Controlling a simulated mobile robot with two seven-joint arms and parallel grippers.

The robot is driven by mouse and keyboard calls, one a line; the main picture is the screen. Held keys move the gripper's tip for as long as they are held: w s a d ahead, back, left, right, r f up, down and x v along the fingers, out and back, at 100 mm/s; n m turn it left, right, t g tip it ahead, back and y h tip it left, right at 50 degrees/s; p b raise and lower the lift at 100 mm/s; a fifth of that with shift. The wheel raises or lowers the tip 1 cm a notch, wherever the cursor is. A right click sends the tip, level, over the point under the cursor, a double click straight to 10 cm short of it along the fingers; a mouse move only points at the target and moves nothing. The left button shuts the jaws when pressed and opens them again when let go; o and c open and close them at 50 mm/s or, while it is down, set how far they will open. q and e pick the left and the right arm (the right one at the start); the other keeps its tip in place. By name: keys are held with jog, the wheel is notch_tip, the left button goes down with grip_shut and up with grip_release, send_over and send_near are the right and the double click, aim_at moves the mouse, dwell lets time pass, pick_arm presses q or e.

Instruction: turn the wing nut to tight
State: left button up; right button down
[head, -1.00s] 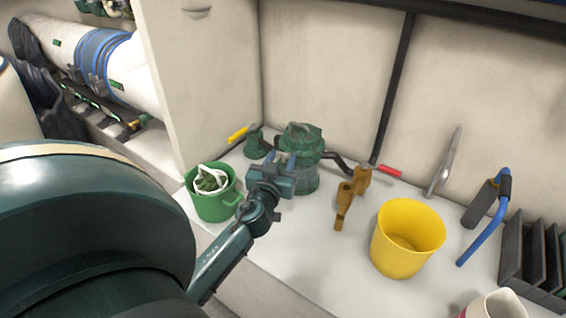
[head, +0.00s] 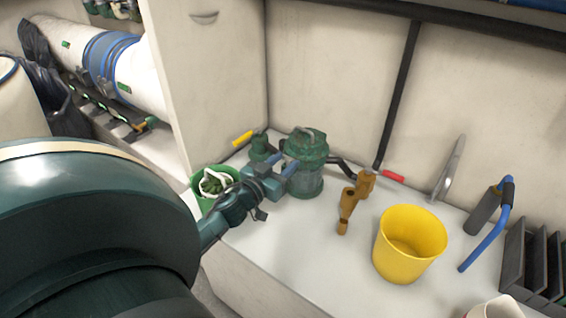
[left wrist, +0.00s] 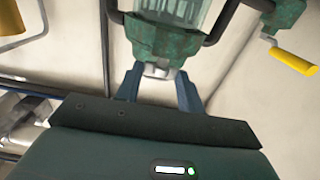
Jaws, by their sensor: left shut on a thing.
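The green strainer (head: 308,160) with a clear bowl stands on the white counter, against the back wall in the head view. My left gripper (head: 280,165) is at its near left side. In the left wrist view, the two blue fingers of my left gripper (left wrist: 159,84) stand either side of a small silvery piece, the wing nut (left wrist: 158,70), at the strainer's green end (left wrist: 155,40). The gripper is shut on it. In the head view the gripper hides the nut, and its angle cannot be read. My right gripper is not in view.
A green pot (head: 207,186) stands left of the gripper. A yellow-handled valve (head: 243,138) is behind it. An orange-brown fitting (head: 350,202), a red-handled lever (head: 394,176) and a yellow bucket (head: 409,245) are to the right. The counter's front is clear.

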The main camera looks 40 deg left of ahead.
pick_arm(q)
jog(key=shift+r, duration=0.15)
jog(key=o, duration=0.6)
jog(key=shift+o, duration=0.6)
jog(key=s+d, duration=0.1)
jog(key=s, duration=1.2)
jog(key=shift+b, duration=0.3)
jog(key=shift+d, duration=0.15)
